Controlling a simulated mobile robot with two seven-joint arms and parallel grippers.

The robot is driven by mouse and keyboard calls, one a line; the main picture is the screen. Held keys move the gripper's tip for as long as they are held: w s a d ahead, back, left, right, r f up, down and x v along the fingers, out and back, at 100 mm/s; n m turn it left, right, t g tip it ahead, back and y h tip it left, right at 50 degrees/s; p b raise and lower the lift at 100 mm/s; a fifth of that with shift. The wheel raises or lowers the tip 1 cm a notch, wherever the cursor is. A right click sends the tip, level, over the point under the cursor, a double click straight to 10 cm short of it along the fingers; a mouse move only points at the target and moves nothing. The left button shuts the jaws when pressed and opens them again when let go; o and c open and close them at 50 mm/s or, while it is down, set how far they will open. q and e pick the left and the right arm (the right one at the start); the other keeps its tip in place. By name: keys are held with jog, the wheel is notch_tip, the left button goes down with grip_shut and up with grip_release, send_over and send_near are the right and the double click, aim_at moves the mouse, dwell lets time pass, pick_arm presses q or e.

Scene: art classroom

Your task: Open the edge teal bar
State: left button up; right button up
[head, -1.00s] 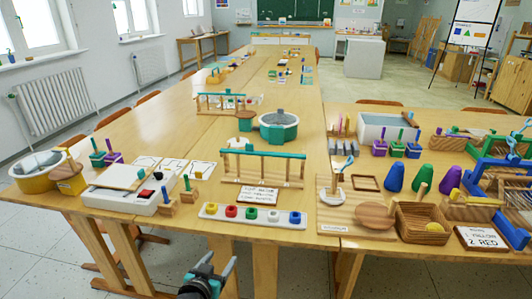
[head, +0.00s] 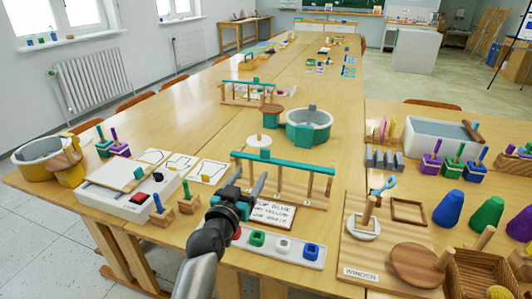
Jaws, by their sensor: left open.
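A wooden rack with a long teal bar (head: 285,163) along its top stands near the front of the table. The bar rests across the upright wooden posts. My left gripper (head: 249,180) is open and empty, in front of the left part of this rack, with its fingers pointing toward the bar. I cannot tell whether the fingers touch the rack. The gripper hides part of the rack's left side and part of the printed card (head: 272,214). A second rack with a teal bar (head: 247,83) stands farther back. My right gripper is not in view.
A white strip with coloured knobs (head: 283,246) lies in front of the rack, partly behind my arm. A white box with a lid (head: 117,196) is to the left. A teal-and-white round tub (head: 309,126) stands behind; a wooden winder board (head: 388,240) is to the right.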

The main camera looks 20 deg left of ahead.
aim_at(264, 153)
pick_arm(q)
jog(key=w+b, duration=0.1)
jog(key=w, duration=0.3)
jog(key=w+b, duration=0.2)
jog(key=w, duration=0.3)
jog(key=shift+w+d+f, duration=0.1)
jog(key=shift+w+d, duration=0.1)
jog(key=shift+w+b, duration=0.5)
jog(key=shift+w, duration=1)
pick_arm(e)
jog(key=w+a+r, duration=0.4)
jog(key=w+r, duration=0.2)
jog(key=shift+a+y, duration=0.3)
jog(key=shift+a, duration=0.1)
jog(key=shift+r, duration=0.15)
pick_arm(q)
grip_shut()
